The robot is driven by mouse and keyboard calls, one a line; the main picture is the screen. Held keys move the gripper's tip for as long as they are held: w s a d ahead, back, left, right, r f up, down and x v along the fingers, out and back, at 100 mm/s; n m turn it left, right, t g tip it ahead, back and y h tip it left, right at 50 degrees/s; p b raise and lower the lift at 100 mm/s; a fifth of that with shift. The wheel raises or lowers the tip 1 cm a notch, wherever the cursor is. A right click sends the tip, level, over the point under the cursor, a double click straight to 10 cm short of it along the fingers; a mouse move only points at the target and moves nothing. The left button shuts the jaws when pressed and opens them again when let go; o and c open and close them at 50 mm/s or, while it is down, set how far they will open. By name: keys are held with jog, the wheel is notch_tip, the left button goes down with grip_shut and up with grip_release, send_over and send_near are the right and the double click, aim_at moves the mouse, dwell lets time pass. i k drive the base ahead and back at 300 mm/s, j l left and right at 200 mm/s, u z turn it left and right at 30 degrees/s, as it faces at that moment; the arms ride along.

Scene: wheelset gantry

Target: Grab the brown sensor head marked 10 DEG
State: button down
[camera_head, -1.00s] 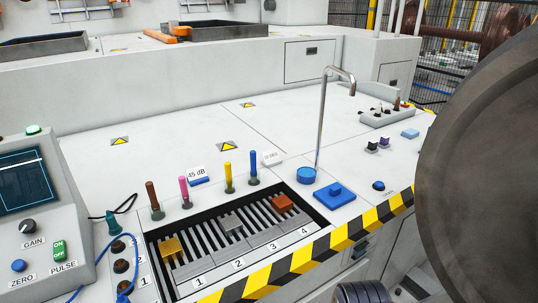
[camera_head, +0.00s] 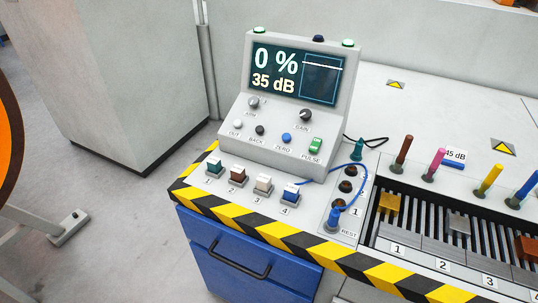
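No 10 DEG mark can be read in the current view, so I cannot tell which brown thing carries it. A brown block with a pale base (camera_head: 238,175) sits at place 2 of a row on the striped bench's left part, between a teal block (camera_head: 215,168) and a whitish block (camera_head: 263,185). A blue block (camera_head: 291,192) sits at place 4. Another, red-brown block (camera_head: 527,247) lies on the slotted rack at the right edge, partly cut off. A brown peg (camera_head: 403,148) stands behind the rack. My gripper is not in view.
A grey console (camera_head: 296,90) reading 0 % and 35 dB stands behind the row. A blue cable (camera_head: 364,185) runs to a blue plug (camera_head: 333,217) marked REST. A blue drawer (camera_head: 245,255) is below. Open floor (camera_head: 130,220) lies to the left.

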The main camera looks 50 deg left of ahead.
aim_at(238, 173)
jog(key=u, duration=2.25)
